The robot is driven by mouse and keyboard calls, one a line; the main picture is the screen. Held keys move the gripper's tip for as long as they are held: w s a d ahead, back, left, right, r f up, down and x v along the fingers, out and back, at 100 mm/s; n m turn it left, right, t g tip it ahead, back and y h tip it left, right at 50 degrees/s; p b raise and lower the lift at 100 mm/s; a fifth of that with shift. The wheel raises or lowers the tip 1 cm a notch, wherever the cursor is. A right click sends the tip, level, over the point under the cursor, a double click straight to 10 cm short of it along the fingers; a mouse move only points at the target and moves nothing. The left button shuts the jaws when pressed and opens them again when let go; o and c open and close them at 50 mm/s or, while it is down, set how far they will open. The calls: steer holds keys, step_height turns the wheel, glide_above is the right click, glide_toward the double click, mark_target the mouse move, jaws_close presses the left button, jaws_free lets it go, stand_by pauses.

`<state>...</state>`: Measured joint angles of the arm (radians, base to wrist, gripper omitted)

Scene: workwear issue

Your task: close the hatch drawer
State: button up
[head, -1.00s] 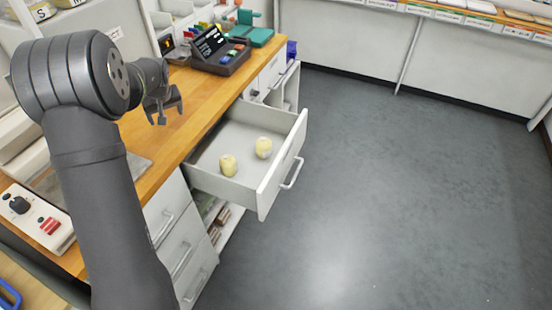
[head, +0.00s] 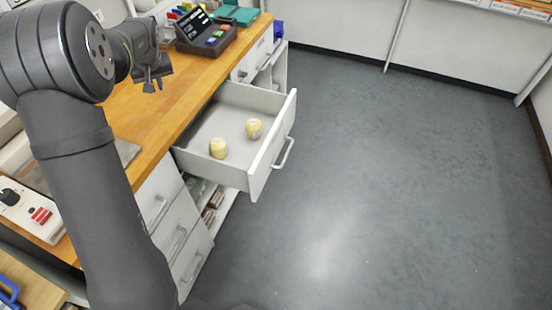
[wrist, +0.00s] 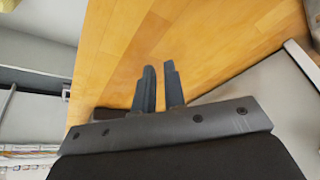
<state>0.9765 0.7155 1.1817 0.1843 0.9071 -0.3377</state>
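The hatch drawer (head: 210,166) is pulled well out from under the wooden counter in the head view. Its front panel (head: 273,146) has a grey bar handle (head: 285,153) facing right, over the floor. Two pale yellow rounded objects stand inside it, one (head: 219,148) nearer and one (head: 254,128) farther back. My gripper (head: 155,85) is above the counter, left of the drawer and apart from it. In the wrist view its two fingers (wrist: 159,90) are a small gap apart with nothing visible between them, so it is open and empty.
The wooden counter (head: 150,120) lies below my gripper. A dark terminal with a screen (head: 205,36) and a teal case (head: 236,14) stand at its far end. More closed drawers (head: 160,205) sit nearer on the left. The grey floor (head: 390,180) right of the drawer is clear.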

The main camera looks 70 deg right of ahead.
steer(key=s+d+m, duration=0.1)
steer(key=s+m, duration=0.1)
steer(key=s, duration=0.2)
steer(key=s+d+f+m+y, duration=0.1)
steer(key=s+m, duration=0.1)
steer(key=s, duration=0.3)
steer(key=s+d+f+m, duration=0.1)
steer(key=s+d+m, duration=0.1)
steer(key=s, duration=0.2)
steer(key=shift+s+m, duration=0.2)
steer(key=shift+m, duration=0.1)
jaws_close()
steer(key=s+a+r+m+t+y, duration=0.1)
steer(key=s+a+m+t, duration=0.15)
steer(key=s+m, duration=1.15)
steer(key=s+a+r+m+t, duration=0.2)
steer(key=s+m, duration=0.5)
steer(key=s, duration=1.5)
glide_toward(267, 167)
steer(key=shift+t, duration=0.45)
steer(key=shift+s+f+x, duration=0.15)
steer(key=shift+x, duration=1.3)
steer(key=shift+s+f+x, duration=0.15)
steer(key=shift+x, duration=1.3)
